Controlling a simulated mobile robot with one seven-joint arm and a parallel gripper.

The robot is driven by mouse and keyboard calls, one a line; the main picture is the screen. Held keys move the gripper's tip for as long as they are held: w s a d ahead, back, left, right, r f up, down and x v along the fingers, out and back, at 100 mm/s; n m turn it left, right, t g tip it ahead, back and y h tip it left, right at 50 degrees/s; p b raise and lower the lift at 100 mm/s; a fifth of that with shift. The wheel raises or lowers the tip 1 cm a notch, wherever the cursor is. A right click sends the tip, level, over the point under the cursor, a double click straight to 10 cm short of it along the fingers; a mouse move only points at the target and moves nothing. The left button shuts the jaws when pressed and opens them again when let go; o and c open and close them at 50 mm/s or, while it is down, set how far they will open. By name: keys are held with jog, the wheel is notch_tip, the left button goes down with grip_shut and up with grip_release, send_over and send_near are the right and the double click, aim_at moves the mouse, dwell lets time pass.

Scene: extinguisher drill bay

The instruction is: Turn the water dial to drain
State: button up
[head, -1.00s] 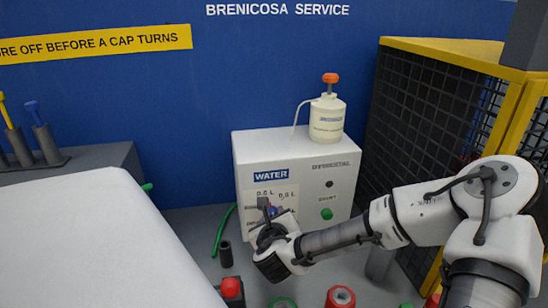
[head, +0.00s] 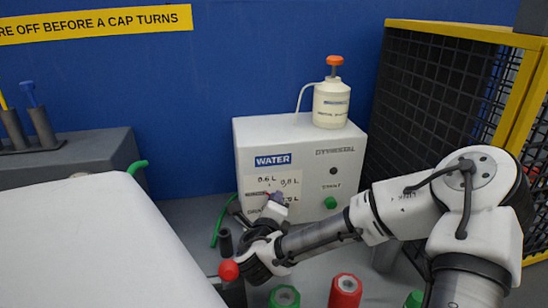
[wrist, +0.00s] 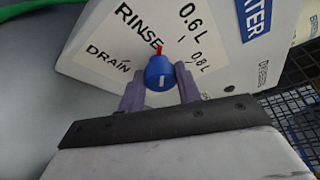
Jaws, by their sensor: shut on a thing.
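The water dial is a small blue knob (wrist: 159,72) with a white mark and a red pointer, on a white label plate (wrist: 92,52) marked DRAIN, RINSE, 0.6 L and 0.8 L. In the wrist view the red pointer stands beside the end of the word RINSE, between RINSE and 0.6 L, away from DRAIN. My gripper (wrist: 159,80) is shut on the knob, one purple finger on each side. In the head view my gripper (head: 276,197) is at the label plate on the front of the white WATER box (head: 345,150), and it mostly hides the knob.
A white pump bottle (head: 330,103) stands on the box. A green button (head: 330,202) is right of the dial. Red (head: 345,291) and green (head: 285,297) caps lie below. A black mesh fence (head: 415,110) stands right, a pale slanted surface (head: 90,235) left.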

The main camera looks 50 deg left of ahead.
dwell(0.4)
jog(key=o, duration=1)
jog(key=shift+c, duration=0.2)
notch_tip(320, 180, up, 20)
